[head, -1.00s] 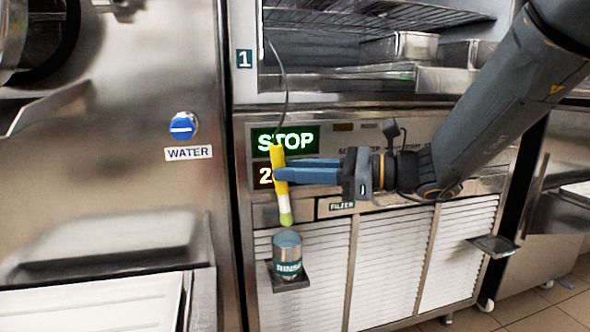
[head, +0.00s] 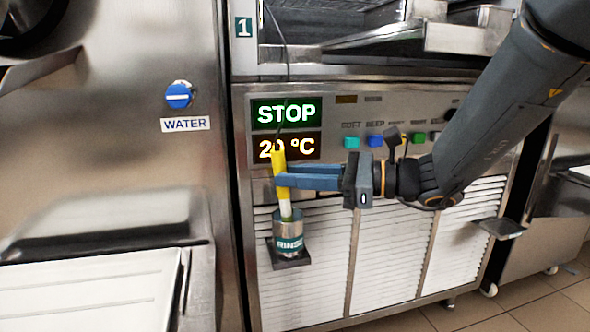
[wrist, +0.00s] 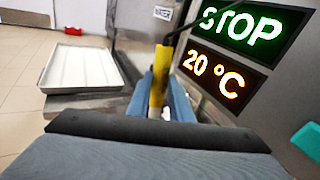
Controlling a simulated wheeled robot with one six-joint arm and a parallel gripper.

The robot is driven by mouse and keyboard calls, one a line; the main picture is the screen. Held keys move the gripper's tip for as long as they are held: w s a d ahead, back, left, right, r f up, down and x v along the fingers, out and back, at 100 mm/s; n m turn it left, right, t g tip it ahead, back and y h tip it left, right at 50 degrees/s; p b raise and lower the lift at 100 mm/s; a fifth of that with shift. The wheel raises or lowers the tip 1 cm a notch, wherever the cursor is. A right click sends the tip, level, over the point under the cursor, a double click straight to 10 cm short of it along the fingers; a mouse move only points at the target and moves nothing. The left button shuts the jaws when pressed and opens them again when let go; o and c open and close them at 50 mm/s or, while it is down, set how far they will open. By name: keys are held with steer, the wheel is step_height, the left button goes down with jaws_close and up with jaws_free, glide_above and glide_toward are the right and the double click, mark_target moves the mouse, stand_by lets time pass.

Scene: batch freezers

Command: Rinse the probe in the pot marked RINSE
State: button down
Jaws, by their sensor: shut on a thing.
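The probe (head: 279,165) has a yellow handle, a white lower part and a dark cable running up from its top. My gripper (head: 284,181) is shut on the yellow handle and holds the probe upright. The probe's lower end is at the mouth of the pot marked RINSE (head: 288,236), and its tip is hidden inside the pot's rim. The pot sits on a small dark shelf (head: 290,260) on the machine's front. In the wrist view the probe's yellow handle (wrist: 159,78) stands between the blue fingers; the pot is not visible there.
A lit panel reads STOP (head: 286,113) and 20 °C (head: 300,146) just behind the probe. Coloured buttons (head: 375,141) run along the panel to the right. A blue WATER knob (head: 179,95) is on the left machine. A white tray (wrist: 82,68) lies beyond the gripper.

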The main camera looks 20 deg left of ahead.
mark_target(287, 190)
steer(key=shift+f+b, duration=0.55)
steer(key=shift+f, duration=1.05)
steer(key=shift+s+r, duration=0.1)
steer(key=shift+s+d+r+p, duration=0.2)
steer(key=shift+s+r+p, duration=0.1)
steer(key=shift+p, duration=0.45)
steer(key=shift+f, duration=0.1)
